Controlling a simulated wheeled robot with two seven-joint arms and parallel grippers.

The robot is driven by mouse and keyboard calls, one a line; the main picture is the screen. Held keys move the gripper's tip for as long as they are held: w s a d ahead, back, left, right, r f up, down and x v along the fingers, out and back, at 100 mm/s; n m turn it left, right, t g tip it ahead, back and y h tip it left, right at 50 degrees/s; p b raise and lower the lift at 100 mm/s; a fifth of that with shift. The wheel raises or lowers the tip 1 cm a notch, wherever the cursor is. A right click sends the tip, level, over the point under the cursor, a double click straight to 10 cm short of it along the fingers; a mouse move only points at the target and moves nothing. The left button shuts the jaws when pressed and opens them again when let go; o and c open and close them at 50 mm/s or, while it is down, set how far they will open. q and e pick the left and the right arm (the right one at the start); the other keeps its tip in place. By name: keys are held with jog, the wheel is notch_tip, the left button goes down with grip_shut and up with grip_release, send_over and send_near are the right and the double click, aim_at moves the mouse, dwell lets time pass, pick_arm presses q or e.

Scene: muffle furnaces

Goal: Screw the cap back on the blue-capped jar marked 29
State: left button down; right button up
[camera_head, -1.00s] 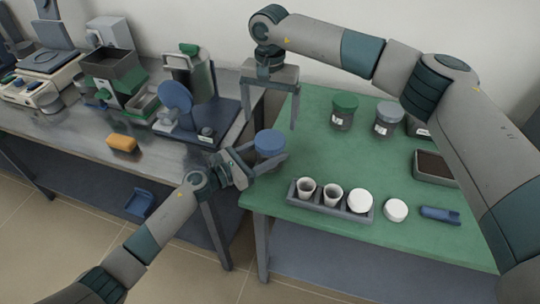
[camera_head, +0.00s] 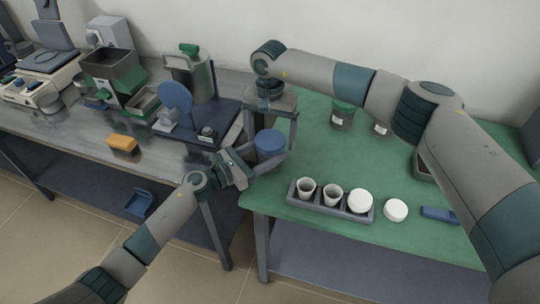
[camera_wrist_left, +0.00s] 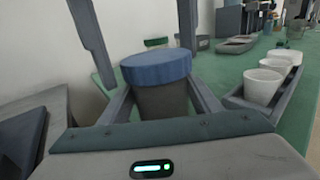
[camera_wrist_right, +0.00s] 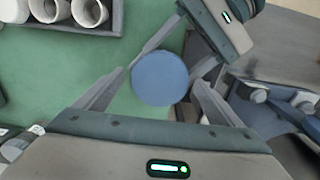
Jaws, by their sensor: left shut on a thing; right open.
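A grey jar (camera_wrist_left: 163,100) with a blue cap (camera_head: 270,141) stands at the left end of the green table. The cap sits on top of the jar, and it also shows in the left wrist view (camera_wrist_left: 156,66) and the right wrist view (camera_wrist_right: 160,78). My left gripper (camera_head: 270,158) is shut on the jar's body below the cap. My right gripper (camera_head: 270,124) is open, pointing down above the cap, with its fingers on either side and apart from it in the right wrist view (camera_wrist_right: 160,90). No number shows on this jar, and how tight the cap is cannot be told.
A grey rack (camera_head: 318,206) with white crucibles stands close to the right of the jar. A white round piece (camera_head: 395,210) and a blue piece (camera_head: 440,214) lie further right. A green-capped jar (camera_head: 343,114) stands behind. The steel bench (camera_head: 75,145) is at left.

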jog(key=c, duration=1.2)
